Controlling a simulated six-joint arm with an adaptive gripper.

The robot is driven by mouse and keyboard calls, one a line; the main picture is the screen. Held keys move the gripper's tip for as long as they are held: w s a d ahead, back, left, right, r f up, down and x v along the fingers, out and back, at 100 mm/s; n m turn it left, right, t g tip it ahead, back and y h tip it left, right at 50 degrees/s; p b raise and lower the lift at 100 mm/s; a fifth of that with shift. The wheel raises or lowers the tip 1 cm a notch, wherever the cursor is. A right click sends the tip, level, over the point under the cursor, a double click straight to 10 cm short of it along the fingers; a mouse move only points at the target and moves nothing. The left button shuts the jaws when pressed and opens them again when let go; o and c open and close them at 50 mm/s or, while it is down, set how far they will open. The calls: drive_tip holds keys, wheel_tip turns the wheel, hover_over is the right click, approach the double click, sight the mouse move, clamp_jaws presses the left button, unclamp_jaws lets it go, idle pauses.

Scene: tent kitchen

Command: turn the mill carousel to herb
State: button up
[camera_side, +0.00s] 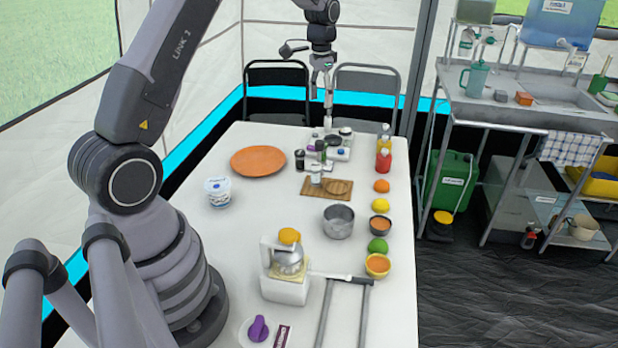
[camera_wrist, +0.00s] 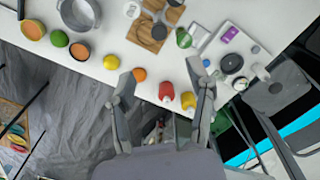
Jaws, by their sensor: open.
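A white station (camera_side: 341,154) with dark round parts stands at the far end of the table. It seems to be the mill carousel; its labels are too small to read. Which part is set to herb I cannot tell. My gripper (camera_side: 328,115) hangs above the far table end, pointing down, near the station. In the wrist view my gripper (camera_wrist: 164,78) has its fingers wide apart with nothing between them.
Red (camera_side: 383,160) and yellow bottles stand right of the station. A wooden board (camera_side: 315,190) and dark-topped jar (camera_side: 299,160) are in front, an orange plate (camera_side: 258,161) left. Fruit and bowls line the right edge. Chairs (camera_side: 277,85) stand behind.

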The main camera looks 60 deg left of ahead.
sight(320, 141)
wheel_tip(320, 141, down, 12)
drive_tip(key=shift+f, duration=0.25)
clamp_jaws()
idle(0.4)
